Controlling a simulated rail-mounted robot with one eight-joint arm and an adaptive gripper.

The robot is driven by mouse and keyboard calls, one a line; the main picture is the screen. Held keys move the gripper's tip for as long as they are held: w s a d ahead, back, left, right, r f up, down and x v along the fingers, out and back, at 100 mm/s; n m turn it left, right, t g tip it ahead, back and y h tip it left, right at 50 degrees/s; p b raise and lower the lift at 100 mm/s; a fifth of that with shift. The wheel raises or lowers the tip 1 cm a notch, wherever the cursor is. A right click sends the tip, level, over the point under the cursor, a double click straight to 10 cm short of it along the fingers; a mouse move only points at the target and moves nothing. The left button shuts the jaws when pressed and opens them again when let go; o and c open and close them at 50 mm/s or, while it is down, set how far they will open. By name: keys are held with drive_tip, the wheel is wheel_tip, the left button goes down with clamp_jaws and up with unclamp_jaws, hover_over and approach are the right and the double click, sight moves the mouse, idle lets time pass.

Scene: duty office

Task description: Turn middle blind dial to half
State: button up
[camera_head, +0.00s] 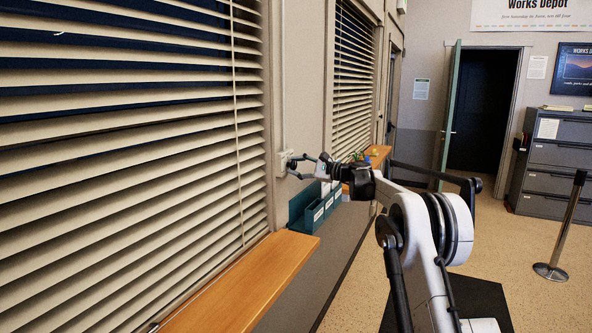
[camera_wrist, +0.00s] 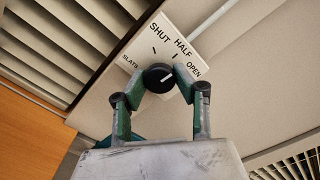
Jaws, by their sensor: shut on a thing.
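The blind dial is a black round knob (camera_wrist: 158,78) on a white plate (camera_wrist: 152,42) marked SLATS, SHUT, HALF and OPEN. In the wrist view, its white pointer line points to the right and slightly up, toward the OPEN side rather than at HALF. My gripper (camera_wrist: 158,80) is shut on the knob, one green-grey finger on each side. The right finger covers part of the plate near OPEN. In the head view, my gripper (camera_head: 292,166) reaches the small pale plate (camera_head: 283,162) on the wall between two blinds; the knob is too small to make out there.
A large slatted blind (camera_head: 120,130) fills the left, with a wooden sill (camera_head: 245,285) below it. A second blind (camera_head: 353,80) is farther along. Open floor (camera_head: 510,260) lies to the right.

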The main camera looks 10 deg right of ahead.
drive_tip(key=shift+n, duration=0.5)
drive_tip(key=o, duration=1.2)
drive_tip(key=v, duration=1.2)
